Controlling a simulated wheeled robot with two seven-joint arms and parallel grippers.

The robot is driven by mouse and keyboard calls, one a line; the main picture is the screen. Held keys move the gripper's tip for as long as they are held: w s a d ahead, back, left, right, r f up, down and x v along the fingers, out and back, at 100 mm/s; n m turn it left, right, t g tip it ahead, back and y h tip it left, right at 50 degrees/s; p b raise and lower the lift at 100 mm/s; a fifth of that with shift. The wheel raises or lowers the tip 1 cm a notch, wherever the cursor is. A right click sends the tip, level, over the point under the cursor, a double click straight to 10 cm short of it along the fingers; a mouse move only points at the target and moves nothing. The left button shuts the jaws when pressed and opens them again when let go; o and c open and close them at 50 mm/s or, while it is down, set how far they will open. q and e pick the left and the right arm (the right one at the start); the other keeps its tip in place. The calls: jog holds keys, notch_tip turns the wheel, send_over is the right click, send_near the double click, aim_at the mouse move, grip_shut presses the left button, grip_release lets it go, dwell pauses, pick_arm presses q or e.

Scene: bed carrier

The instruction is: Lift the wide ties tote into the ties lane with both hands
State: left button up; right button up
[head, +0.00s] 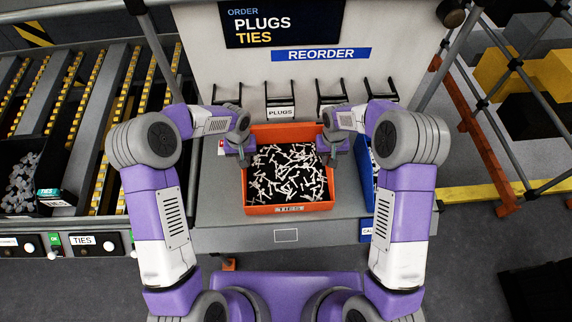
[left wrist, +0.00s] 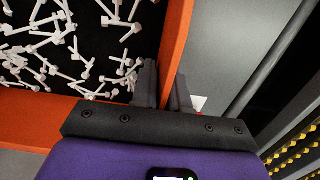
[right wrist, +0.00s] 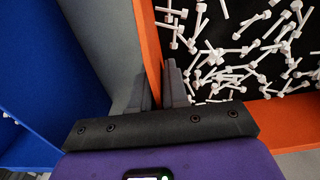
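The wide orange ties tote (head: 252,207) is full of loose white ties and has a TIES label on its front. It sits over the grey bench in front of me. My left gripper (head: 243,150) has its fingers on either side of the tote's left wall, which fills the gap in the left wrist view (left wrist: 165,88). My right gripper (head: 332,148) straddles the right wall the same way, with the wall between its fingers in the right wrist view (right wrist: 157,88). The lane (head: 100,185) above a TIES label stands at left, empty, with yellow rollers.
A blue bin (head: 367,183) stands close to the tote's right side. A sign panel (head: 280,22) rises behind. The bench front (head: 285,237) is clear.

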pick_arm(q)
grip_shut()
pick_arm(e)
grip_shut()
pick_arm(q)
jog(key=shift+r, duration=0.1)
pick_arm(e)
jog(key=shift+r, duration=0.1)
dwell(0.8)
